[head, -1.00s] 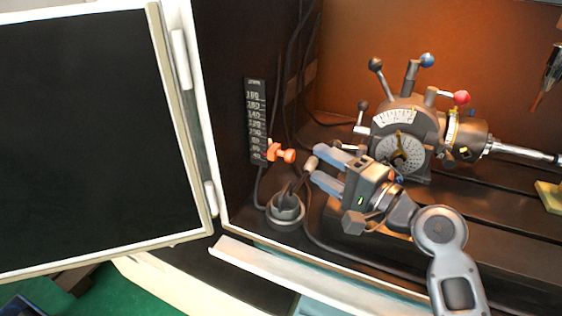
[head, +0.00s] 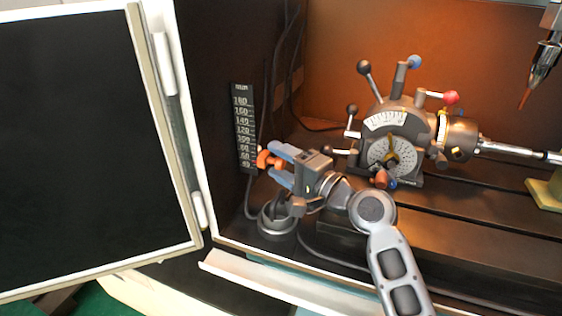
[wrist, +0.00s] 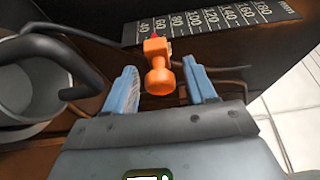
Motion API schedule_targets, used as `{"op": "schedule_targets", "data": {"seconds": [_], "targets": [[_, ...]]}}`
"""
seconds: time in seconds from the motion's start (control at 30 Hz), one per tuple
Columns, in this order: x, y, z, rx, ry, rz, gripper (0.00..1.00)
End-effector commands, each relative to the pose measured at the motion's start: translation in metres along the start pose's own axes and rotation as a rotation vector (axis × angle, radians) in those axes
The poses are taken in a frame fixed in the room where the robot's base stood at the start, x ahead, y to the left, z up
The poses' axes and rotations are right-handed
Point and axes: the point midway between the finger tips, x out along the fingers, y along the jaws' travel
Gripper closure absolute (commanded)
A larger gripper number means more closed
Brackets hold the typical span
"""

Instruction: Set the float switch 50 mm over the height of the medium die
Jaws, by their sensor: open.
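The float switch (head: 264,159) is an orange clamp with a round knob, on a black scale (head: 243,125) marked 40 to 180. It sits near the scale's low end. In the wrist view the orange float switch (wrist: 158,78) has a small red tip close to the 60 mark; the exact reading is too small to tell. My gripper (head: 273,161) is open, its blue fingers on either side of the orange knob. In the wrist view a gap shows between the knob and each finger of my gripper (wrist: 160,80). I cannot pick out a medium die in these frames.
A grey cup-like holder (head: 277,218) stands just below my gripper, with a cable beside it. The indexing head (head: 392,135) with coloured ball levers is to the right. A tool (head: 543,65) hangs at upper right. An open door panel (head: 75,145) fills the left.

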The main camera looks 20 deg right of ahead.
Motion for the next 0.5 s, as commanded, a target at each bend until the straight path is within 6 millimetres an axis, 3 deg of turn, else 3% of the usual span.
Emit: {"op": "schedule_targets", "data": {"seconds": [0.2,0.5], "targets": [[0.0001,0.0,0.0001,0.0,0.0,0.0,0.46],[-0.0001,0.0,0.0,0.0,0.0,0.0,0.75]]}}
